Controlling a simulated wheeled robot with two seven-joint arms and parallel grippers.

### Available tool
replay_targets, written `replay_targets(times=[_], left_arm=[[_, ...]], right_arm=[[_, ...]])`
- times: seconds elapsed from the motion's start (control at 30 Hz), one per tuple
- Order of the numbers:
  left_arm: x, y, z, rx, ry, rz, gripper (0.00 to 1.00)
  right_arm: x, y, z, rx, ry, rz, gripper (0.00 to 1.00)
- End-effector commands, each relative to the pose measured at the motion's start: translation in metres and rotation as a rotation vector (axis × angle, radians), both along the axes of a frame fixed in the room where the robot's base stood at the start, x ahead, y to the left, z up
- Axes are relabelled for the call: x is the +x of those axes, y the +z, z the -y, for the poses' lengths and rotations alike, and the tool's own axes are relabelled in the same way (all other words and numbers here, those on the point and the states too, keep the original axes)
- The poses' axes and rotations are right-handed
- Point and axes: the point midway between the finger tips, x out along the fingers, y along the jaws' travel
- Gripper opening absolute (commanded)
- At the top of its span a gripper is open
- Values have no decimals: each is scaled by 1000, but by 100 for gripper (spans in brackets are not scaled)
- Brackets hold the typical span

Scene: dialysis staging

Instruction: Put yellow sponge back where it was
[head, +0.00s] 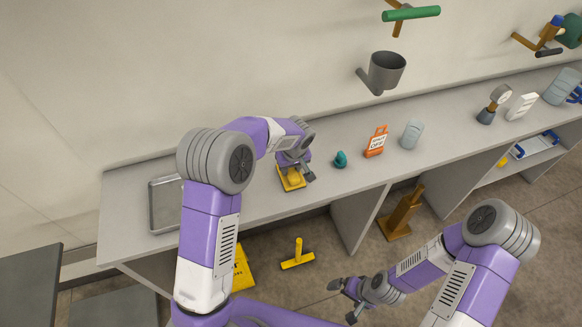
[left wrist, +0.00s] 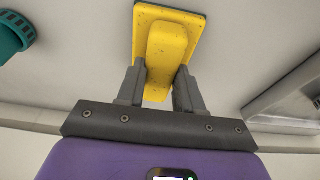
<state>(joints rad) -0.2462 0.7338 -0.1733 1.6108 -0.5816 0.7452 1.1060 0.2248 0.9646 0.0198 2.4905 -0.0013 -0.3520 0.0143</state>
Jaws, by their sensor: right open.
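The yellow sponge (head: 291,183) is a flat yellow block with a raised grip part on top. It is at the grey counter's surface, between the metal tray and a small teal object. My left gripper (head: 297,175) is over it, pointing down. In the left wrist view the sponge (left wrist: 168,45) has its raised part between the two fingers (left wrist: 160,88), with no clear gap at either side, so they look shut on it. Whether its base touches the counter is hard to tell. My right gripper (head: 343,300) is open and empty, low in front of the counter.
On the counter (head: 245,207) are a metal tray (head: 163,213) at the left, the teal object (head: 340,160), an orange sign (head: 376,142) and a grey-blue container (head: 411,134). A grey cup (head: 386,72) juts from the wall. Yellow items (head: 298,255) lie on the floor.

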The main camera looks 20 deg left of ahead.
Motion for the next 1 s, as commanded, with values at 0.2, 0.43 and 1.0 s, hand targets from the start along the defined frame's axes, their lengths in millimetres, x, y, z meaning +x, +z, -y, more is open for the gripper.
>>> replay_targets(times=[0.2,0.43,1.0], left_arm=[[0,0,0,0,0,0,60],[0,1,0,0,0,0,60],[-18,99,13,-1,-1,4,60]], right_arm=[[0,0,0,0,0,0,100],[0,1,0,0,0,0,100],[0,14,0,0,0,0,100]])
